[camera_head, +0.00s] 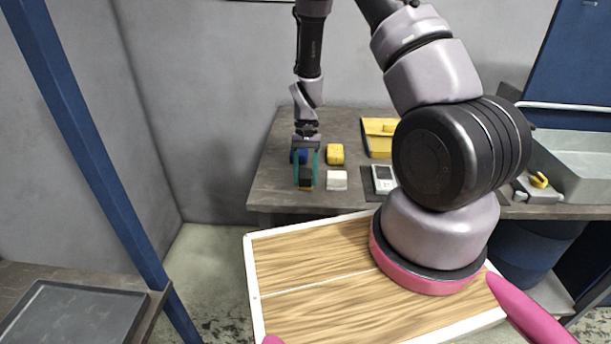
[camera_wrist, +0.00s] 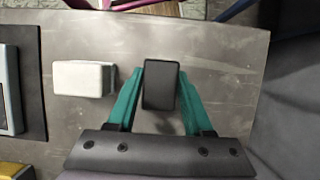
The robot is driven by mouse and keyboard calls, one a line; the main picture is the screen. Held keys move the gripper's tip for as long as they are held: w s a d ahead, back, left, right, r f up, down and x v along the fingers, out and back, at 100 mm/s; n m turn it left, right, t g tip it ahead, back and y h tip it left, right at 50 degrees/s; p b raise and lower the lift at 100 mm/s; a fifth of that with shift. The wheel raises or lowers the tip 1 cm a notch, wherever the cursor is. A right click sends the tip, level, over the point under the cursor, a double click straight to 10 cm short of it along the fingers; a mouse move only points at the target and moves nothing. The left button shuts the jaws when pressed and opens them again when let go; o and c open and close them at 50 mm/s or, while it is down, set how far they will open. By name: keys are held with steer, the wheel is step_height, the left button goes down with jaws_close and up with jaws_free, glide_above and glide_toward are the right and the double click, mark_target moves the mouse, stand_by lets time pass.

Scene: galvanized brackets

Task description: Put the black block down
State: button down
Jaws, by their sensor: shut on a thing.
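My gripper (camera_head: 306,186) has teal fingers and points down over the left part of the grey table (camera_head: 268,192). It is shut on the black block (camera_head: 306,182), with one finger on each side. In the wrist view the black block (camera_wrist: 160,84) sits upright between the fingertips (camera_wrist: 160,78). I cannot tell whether its underside touches the table or is slightly above it. The fingers partly hide it in the head view.
A white block (camera_head: 337,180) stands just right of the gripper. A handheld device (camera_head: 384,180), a yellow tray (camera_head: 377,146) and a grey bin (camera_head: 575,165) are farther right. The table's front-left corner is bare.

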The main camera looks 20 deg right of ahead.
steer(key=shift+c, duration=1.5)
jaws_free()
steer(key=shift+f, duration=0.1)
steer(key=v, duration=1.2)
steer(key=shift+r, duration=0.3)
steer(key=s+d+r+t+y, duration=0.1)
steer(key=s+r+t, duration=0.2)
steer(key=r, duration=0.8)
steer(key=s+d+r+t, duration=0.1)
steer(key=s+r+t, duration=0.1)
steer(key=r, duration=0.8)
steer(key=s+d+r+t, duration=0.2)
steer(key=s+r+t, duration=0.4)
steer(key=s+r, duration=0.5)
steer(key=s, duration=0.3)
steer(key=shift+d+r+m+t, duration=0.2)
steer(key=shift+r+m+t, duration=0.05)
steer(key=shift+m+t, duration=0.05)
